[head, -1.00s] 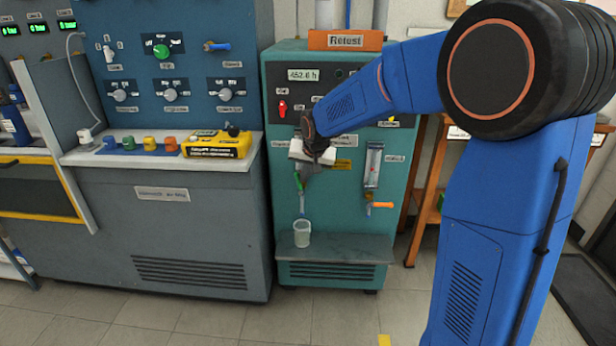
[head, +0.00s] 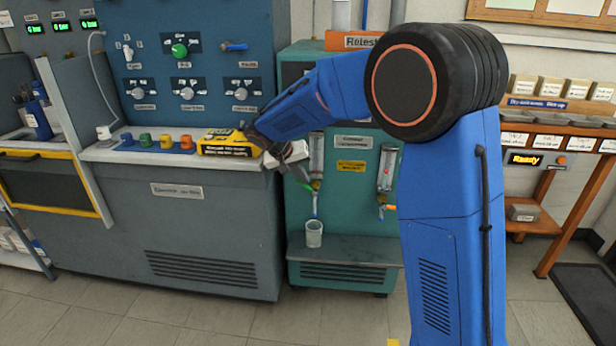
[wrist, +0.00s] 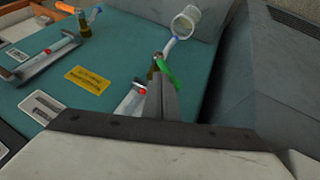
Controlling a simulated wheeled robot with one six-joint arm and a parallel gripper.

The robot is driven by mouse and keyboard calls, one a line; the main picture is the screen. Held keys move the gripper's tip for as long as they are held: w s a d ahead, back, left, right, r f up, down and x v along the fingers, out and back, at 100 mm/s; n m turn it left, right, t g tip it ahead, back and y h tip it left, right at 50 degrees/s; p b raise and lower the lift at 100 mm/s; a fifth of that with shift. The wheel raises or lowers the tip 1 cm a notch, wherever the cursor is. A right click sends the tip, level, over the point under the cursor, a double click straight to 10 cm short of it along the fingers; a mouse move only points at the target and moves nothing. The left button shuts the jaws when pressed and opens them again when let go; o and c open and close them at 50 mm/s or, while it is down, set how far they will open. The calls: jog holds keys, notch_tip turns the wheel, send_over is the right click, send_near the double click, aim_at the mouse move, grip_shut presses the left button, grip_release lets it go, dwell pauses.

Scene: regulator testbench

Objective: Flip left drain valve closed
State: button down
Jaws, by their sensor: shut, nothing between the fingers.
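The left drain valve's green handle (head: 314,186) sits below the left flow tube on the teal cabinet. In the wrist view the green handle (wrist: 168,73) lies crosswise to its outlet tube, pointing toward the cabinet's left side. My gripper (head: 303,178) is shut and empty, at the left of the valve. In the wrist view its closed fingertips (wrist: 159,80) are right beside the handle; I cannot tell whether they touch it. The fingers hide part of the left flow tube. A clear cup (head: 314,235) stands under the outlet.
The right drain valve has an orange handle (head: 388,207) under the right flow tube (head: 385,167). The grey bench (head: 180,225) with a yellow box (head: 228,143) stands close at the left. A ledge (head: 345,250) juts out below the cup.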

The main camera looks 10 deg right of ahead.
jog(key=shift+w+a+f, duration=0.2)
jog(key=shift+a+f, duration=0.25)
jog(key=shift+a, duration=0.2)
dwell(0.3)
jog(key=v, duration=1.2)
jog(key=shift+r, duration=0.25)
jog(key=shift+w+a, duration=0.1)
jog(key=shift+a, duration=0.05)
